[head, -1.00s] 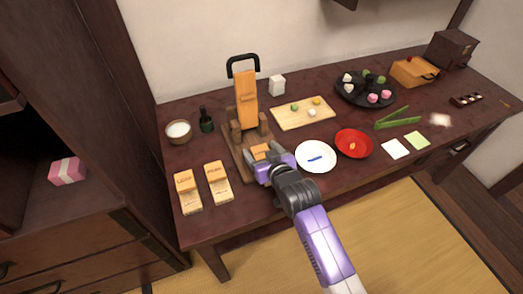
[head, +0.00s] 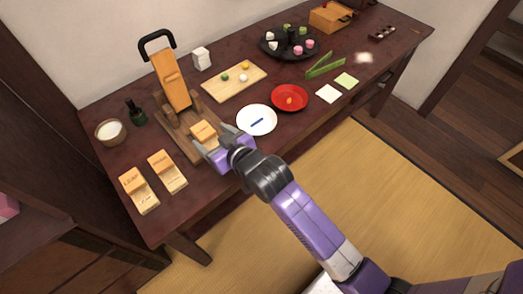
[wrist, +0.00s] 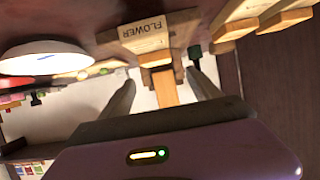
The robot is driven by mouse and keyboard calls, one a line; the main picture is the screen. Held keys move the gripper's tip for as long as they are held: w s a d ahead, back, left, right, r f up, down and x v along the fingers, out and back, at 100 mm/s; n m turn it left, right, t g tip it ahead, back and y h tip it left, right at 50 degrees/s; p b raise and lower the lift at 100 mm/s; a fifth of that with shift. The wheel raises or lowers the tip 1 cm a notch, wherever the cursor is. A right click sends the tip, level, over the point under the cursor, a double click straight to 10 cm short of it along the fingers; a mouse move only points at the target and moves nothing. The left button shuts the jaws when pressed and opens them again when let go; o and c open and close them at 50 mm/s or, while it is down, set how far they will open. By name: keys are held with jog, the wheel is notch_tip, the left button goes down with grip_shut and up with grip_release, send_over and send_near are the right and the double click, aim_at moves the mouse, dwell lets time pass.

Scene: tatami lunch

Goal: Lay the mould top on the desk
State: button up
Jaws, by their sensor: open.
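A small wooden mould (head: 203,130) lies on the base of the wooden press (head: 183,137). In the wrist view, the mould block (wrist: 146,38) shows the word FLOWER. I cannot tell its top apart from its lower part. My gripper (head: 216,141) is open at the mould's near side, with a finger toward each side. The wrist view shows both fingers apart (wrist: 160,88) with the mould beyond them. I cannot tell whether they touch it. The dark desk (head: 190,205) has bare wood along its front edge.
Two wooden moulds, one marked LEAF (head: 138,190), the other's label unclear (head: 167,171), lie left of the press. The press's tilted lever (head: 172,80) stands behind my gripper. A white plate (head: 257,120) and red dish (head: 290,97) are to the right.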

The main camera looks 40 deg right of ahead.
jog(key=s+d+f, duration=0.1)
jog(key=s+f, duration=0.2)
jog(key=s, duration=0.9)
jog(key=s+r, duration=0.2)
jog(key=s, duration=0.8)
jog(key=s+r+t, duration=0.1)
jog(key=s+r, duration=0.2)
jog(key=s, duration=0.7)
jog(key=shift+a, duration=0.15)
jog(key=shift+o, duration=0.7)
jog(key=s+r, duration=0.5)
jog(key=s, duration=0.1)
jog(key=shift+a+r, duration=0.2)
jog(key=shift+r, duration=0.05)
jog(key=shift+o, duration=0.6)
jog(key=shift+s+r, duration=0.15)
jog(key=shift+r, duration=0.05)
